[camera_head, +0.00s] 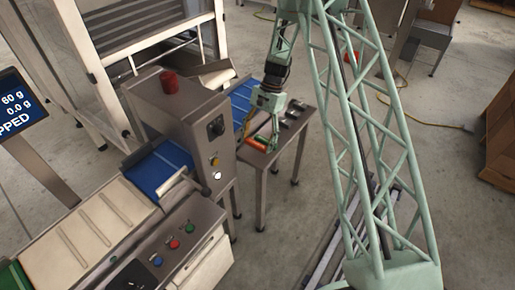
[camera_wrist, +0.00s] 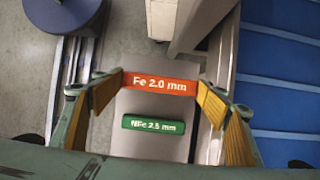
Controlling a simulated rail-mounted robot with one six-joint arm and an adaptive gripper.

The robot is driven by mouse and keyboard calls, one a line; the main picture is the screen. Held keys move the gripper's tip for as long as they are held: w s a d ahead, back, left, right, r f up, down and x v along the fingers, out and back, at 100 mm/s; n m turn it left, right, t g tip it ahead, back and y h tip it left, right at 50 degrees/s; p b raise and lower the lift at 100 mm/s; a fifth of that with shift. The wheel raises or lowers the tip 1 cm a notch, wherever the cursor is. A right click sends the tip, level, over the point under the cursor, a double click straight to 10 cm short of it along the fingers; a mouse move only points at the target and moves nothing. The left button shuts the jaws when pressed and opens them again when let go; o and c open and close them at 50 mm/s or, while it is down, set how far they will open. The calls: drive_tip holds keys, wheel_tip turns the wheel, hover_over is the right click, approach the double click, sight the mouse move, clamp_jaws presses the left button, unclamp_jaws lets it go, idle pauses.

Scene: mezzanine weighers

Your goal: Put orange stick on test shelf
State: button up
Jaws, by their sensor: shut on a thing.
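The orange stick (camera_wrist: 160,84), marked "Fe 2.0 mm", lies crosswise between the fingertips of my gripper (camera_wrist: 161,88) in the wrist view. My gripper is shut on it, one finger at each end. A green stick (camera_wrist: 154,125), marked "NFe 2.5 mm", lies on a narrow grey shelf (camera_wrist: 142,148) beneath. In the head view my gripper (camera_head: 262,138) points down over the left end of a small steel side table (camera_head: 284,137), with the orange stick (camera_head: 257,145) at its tips. I cannot tell whether the stick touches the surface below.
A blue conveyor belt (camera_wrist: 276,85) runs along the right of the wrist view. The grey control cabinet (camera_head: 185,125) with a red beacon stands left of my gripper in the head view. Several small dark items (camera_head: 293,111) lie at the back of the side table.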

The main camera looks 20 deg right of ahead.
sight(257, 147)
drive_tip(key=shift+f, duration=0.15)
drive_tip(key=shift+f+b, duration=0.3)
drive_tip(key=shift+f, duration=1.5)
drive_tip(key=shift+f, duration=0.1)
drive_tip(key=o, duration=0.5)
drive_tip(key=shift+o, duration=0.3)
drive_tip(key=p+v, duration=0.1)
drive_tip(key=v, duration=1.1)
drive_tip(key=shift+p, duration=0.4)
